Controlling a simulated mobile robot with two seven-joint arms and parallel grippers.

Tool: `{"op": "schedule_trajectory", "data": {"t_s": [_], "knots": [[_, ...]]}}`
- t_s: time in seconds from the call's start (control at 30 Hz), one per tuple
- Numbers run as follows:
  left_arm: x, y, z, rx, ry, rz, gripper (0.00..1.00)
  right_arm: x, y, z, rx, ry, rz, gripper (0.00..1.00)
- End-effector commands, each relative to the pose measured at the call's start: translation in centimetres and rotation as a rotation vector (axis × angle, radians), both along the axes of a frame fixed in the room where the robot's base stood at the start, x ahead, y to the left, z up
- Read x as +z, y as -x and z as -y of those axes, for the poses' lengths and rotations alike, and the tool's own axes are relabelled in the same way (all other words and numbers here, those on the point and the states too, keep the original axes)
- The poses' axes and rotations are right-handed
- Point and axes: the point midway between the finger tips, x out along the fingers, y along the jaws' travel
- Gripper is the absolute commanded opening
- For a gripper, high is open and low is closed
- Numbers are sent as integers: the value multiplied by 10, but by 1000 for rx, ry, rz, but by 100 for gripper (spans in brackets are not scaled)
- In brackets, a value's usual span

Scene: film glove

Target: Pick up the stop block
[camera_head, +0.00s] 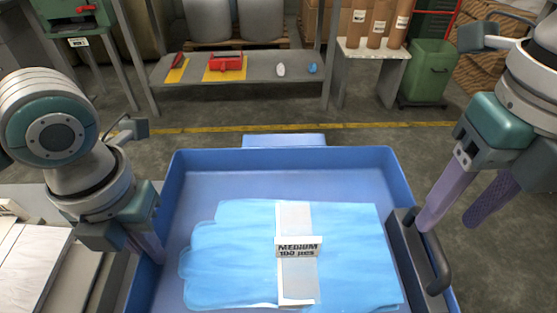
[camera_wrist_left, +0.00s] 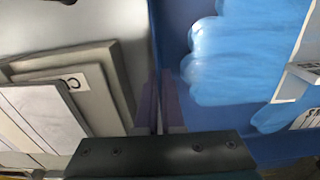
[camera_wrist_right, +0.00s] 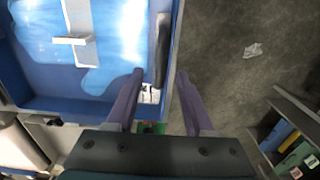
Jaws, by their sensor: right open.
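A black block with a bar handle (camera_head: 431,262), which fits the stop block, sits along the right wall of the blue tray (camera_head: 285,162). In the right wrist view the handle (camera_wrist_right: 162,48) lies just beyond and between my right fingertips. My right gripper (camera_head: 450,222) is open and empty above the handle; the right wrist view shows its spread fingers (camera_wrist_right: 160,74). My left gripper (camera_head: 150,255) is at the tray's left wall. In the left wrist view its fingers (camera_wrist_left: 160,112) stand close together on either side of that wall.
Blue film gloves (camera_head: 225,250) with a white band and a "MEDIUM 100 pcs" card (camera_head: 298,247) lie in the tray. A grey shelf (camera_head: 190,70) with a red tool (camera_head: 226,63) stands behind. Stacked boards (camera_head: 30,265) lie left. Floor right of the tray is mostly clear.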

Motion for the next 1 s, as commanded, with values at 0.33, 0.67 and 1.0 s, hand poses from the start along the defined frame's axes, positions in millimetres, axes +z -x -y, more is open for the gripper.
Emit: {"op": "schedule_trajectory", "data": {"t_s": [0.33,0.67,1.0], "knots": [[0,0,0,0,1,1,0,-45,0,0,1,1,-3,52],[0,0,0,0,1,1,0,-46,0,1,2,1,-1,40],[0,0,0,0,1,1,0,-46,0,1,2,1,-1,2]]}}
